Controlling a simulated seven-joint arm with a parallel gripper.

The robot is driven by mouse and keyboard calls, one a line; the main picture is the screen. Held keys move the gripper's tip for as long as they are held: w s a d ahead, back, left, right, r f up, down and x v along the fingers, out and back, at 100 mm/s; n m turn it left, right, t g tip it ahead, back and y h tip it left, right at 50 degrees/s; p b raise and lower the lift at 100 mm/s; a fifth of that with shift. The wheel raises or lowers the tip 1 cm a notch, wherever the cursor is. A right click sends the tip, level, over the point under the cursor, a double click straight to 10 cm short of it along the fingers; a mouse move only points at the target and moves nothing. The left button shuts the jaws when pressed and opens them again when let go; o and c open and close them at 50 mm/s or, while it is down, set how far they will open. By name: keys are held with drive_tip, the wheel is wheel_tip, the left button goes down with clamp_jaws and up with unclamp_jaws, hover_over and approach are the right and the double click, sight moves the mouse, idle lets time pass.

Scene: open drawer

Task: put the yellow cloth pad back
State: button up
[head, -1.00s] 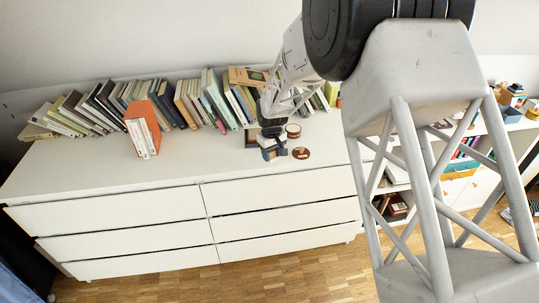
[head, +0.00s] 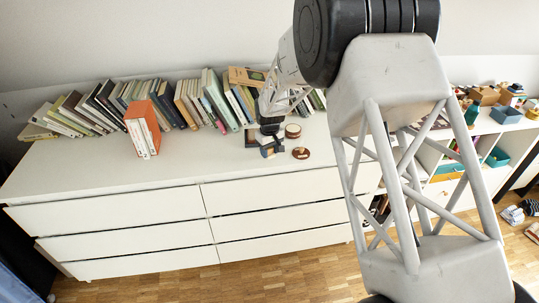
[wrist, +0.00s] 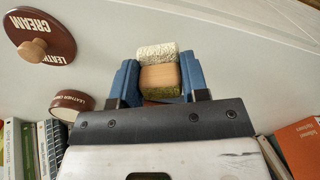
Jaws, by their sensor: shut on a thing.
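My gripper (wrist: 158,80) has its two blue fingers closed on a small block-like pad, which I take to be the yellow cloth pad (wrist: 161,95). It has a tan middle, a yellow-green fuzzy lower edge and a cream textured part at its upper side. In the head view my gripper (head: 271,148) is low over the white dresser top (head: 190,172), near its front right. The pad is too small to make out there. I cannot tell whether it touches the top.
A brown leather cream lid (wrist: 41,36) with a wooden knob and its open-looking round tin (wrist: 72,103) stand close beside my gripper. Books (head: 100,105) line the back, and orange-covered books (head: 143,130) stand forward. The drawers (head: 280,190) look shut.

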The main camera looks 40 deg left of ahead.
drive_tip(key=shift+f, duration=1.05)
drive_tip(key=shift+f, duration=0.1)
drive_tip(key=o, duration=0.8)
wheel_tip(320, 180, up, 12)
drive_tip(key=shift+r, duration=0.15)
idle(0.5)
